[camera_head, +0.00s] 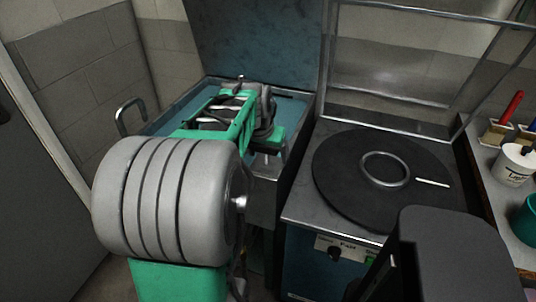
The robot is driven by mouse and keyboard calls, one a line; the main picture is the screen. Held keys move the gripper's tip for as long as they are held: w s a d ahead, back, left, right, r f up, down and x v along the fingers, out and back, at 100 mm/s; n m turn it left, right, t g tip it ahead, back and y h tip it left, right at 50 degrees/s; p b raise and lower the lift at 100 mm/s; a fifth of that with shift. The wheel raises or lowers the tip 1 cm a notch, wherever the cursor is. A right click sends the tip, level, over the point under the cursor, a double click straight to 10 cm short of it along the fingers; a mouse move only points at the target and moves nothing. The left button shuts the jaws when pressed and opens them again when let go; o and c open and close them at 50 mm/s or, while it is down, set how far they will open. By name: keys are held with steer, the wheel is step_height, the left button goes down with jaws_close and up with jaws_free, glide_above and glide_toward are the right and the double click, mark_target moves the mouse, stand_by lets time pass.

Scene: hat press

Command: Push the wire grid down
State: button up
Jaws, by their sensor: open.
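The wire grid (420,12) is a frame of thin metal bars, raised at the back of a hat press (300,200). It stands above and behind the round black plate (333,182), and part of it runs out of the top of the picture. A metal ring (384,154) lies on the plate. My green and grey arm reaches away at the left. My gripper (267,160) is at its far end, small and pointing down near the front right edge of the blue basin. It is open, left of the plate and apart from the grid.
The blue basin (178,107) with a raised lid (255,40) stands at the left. A shelf at the right holds a white cup (514,167), a teal container (527,222) and a red-handled tool (512,105). A dark block covers the lower right.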

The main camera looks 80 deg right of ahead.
steer(key=v, duration=0.7)
steer(key=shift+a+r, duration=0.1)
